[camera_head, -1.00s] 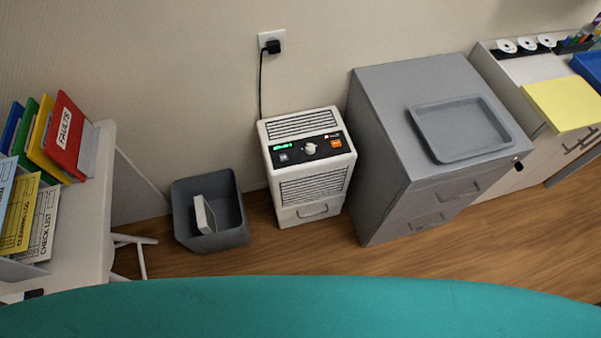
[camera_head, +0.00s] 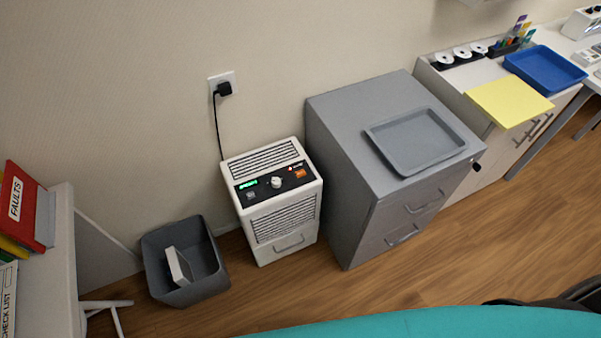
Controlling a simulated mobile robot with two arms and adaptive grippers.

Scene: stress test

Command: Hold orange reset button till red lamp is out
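A white dehumidifier-like unit (camera_head: 310,212) stands on the floor against the wall. Its dark control panel has an orange button (camera_head: 300,174) at the right and a small red spot (camera_head: 291,168), seemingly the red lamp, just above it. It looks red, but it is too small to tell surely whether it glows. A white knob (camera_head: 275,182), a green lit display (camera_head: 247,185) and a grey button (camera_head: 250,195) are on the same panel. Nothing touches the orange button. Neither gripper shows in the head view.
A grey bin (camera_head: 205,285) stands left of the unit. A grey cabinet (camera_head: 335,130) with a grey tray (camera_head: 428,165) on top stands close on its right. A black plug (camera_head: 224,89) with cord is above. Wooden floor (camera_head: 420,270) is free in front.

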